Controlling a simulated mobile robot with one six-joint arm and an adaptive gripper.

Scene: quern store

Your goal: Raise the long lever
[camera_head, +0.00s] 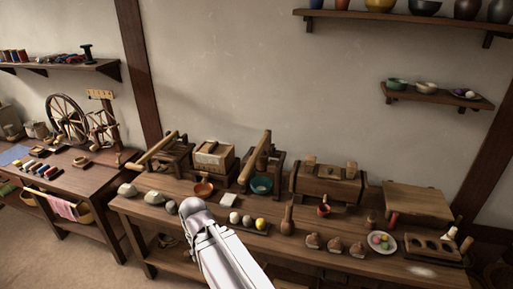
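Two wooden devices with levers stand on the long table. On the left one, a long wooden lever (156,149) slopes down to the left over the table's edge side. On the middle one, a thicker wooden lever (258,150) stands steeply tilted, its top leaning right, behind a teal bowl (261,185). I cannot tell which one the task means. A white link of my arm (215,245) rises from the bottom edge in front of the table. My gripper does not show, and no part of my arm visibly touches either lever.
The table (140,209) also holds stones (128,190), an orange bowl (204,189), a wooden chest (328,184), a pestle-like piece (288,218), a plate (381,242) and a holed tray (432,247). A spinning wheel (66,118) stands on a left table. Shelves hang on the wall.

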